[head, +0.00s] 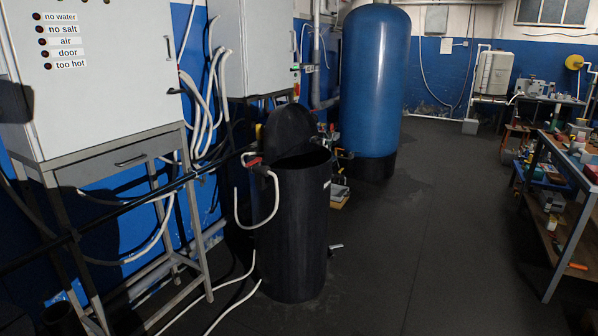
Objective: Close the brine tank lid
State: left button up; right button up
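The brine tank (292,235) is a tall black cylinder standing upright on the floor in the middle of the head view. Its lid (290,130) is open, a dark round disc standing up at the back of the rim. The tank's dark mouth shows in front of the lid. A white hose and a small red-handled fitting are at the tank's upper left side.
A white cabinet (100,95) on a metal stand (115,155) is left of the tank. A large blue vessel (375,80) stands behind it to the right. White hoses lie on the floor at the front left. A cluttered shelf bench (572,212) is far right; the floor (425,240) between is clear.

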aim_at(290, 125)
jog(key=i+l, duration=0.25)
jog(key=i, duration=0.3)
jog(key=i+l+z, duration=0.1)
jog(key=i, duration=0.45)
jog(key=i+l, duration=0.3)
jog(key=i, duration=0.25)
jog(key=z, duration=0.05)
